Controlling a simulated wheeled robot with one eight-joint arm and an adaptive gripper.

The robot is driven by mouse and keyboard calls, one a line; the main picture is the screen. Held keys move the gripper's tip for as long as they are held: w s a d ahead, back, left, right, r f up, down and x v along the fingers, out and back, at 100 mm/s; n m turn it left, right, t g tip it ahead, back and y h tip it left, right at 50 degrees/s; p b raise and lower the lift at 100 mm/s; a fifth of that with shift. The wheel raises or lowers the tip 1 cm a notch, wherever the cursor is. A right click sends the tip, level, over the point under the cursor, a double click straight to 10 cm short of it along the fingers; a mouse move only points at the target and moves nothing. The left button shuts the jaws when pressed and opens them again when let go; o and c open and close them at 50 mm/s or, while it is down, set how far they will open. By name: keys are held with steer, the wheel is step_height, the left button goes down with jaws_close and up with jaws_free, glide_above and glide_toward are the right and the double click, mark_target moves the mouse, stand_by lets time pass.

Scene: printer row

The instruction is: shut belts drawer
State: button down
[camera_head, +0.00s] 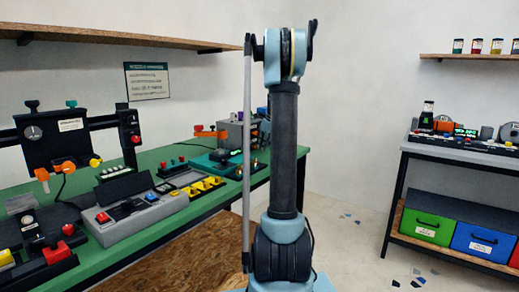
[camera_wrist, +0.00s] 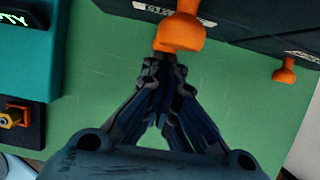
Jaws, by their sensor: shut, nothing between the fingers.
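In the wrist view, my gripper (camera_wrist: 161,60) is shut with nothing between its fingers. Its tips point at a large orange knob (camera_wrist: 181,33) and overlap it in the picture; I cannot tell whether they touch. The knob is at a dark front with a pale label (camera_wrist: 153,9). A second dark front (camera_wrist: 268,30) to the right has a smaller orange knob (camera_wrist: 285,74) and a label. Neither label is legible, so I cannot tell which drawer is the belts drawer or how far it stands out. My gripper does not show clearly in the head view.
A green bench (camera_head: 165,158) carries several button boxes and a grey unit (camera_head: 236,135). A teal device (camera_wrist: 28,65) stands left of my gripper in the wrist view. Green (camera_head: 427,228) and blue (camera_head: 483,243) bins sit on a low shelf at right. Floor between is mostly clear.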

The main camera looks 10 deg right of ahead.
steer(key=shift+w+a, duration=0.15)
steer(key=shift+a, duration=0.1)
steer(key=shift+s+d, duration=0.2)
steer(key=shift+s, duration=0.05)
steer(key=s+d, duration=0.3)
steer(key=shift+r, duration=0.25)
steer(key=v, duration=0.8)
steer(key=s+a+n, duration=0.7)
steer(key=s+a, duration=0.1)
steer(key=s, duration=0.5)
steer(key=s+a+f+n+h, duration=0.1)
steer(key=s+a+f+n, duration=0.2)
steer(key=s+f+n, duration=0.4)
steer(key=s+a+f+n+h, duration=0.1)
steer(key=s+f+n, duration=0.6)
steer(key=s, duration=0.8)
steer(key=s+a+f+n+g, duration=0.1)
steer(key=s+a+f+n, duration=0.3)
steer(key=s+f+n, duration=0.3)
steer(key=s, duration=0.4)
steer(key=shift+a+f+h, duration=0.15)
steer(key=shift+a+h, duration=0.15)
steer(key=shift+h, duration=0.1)
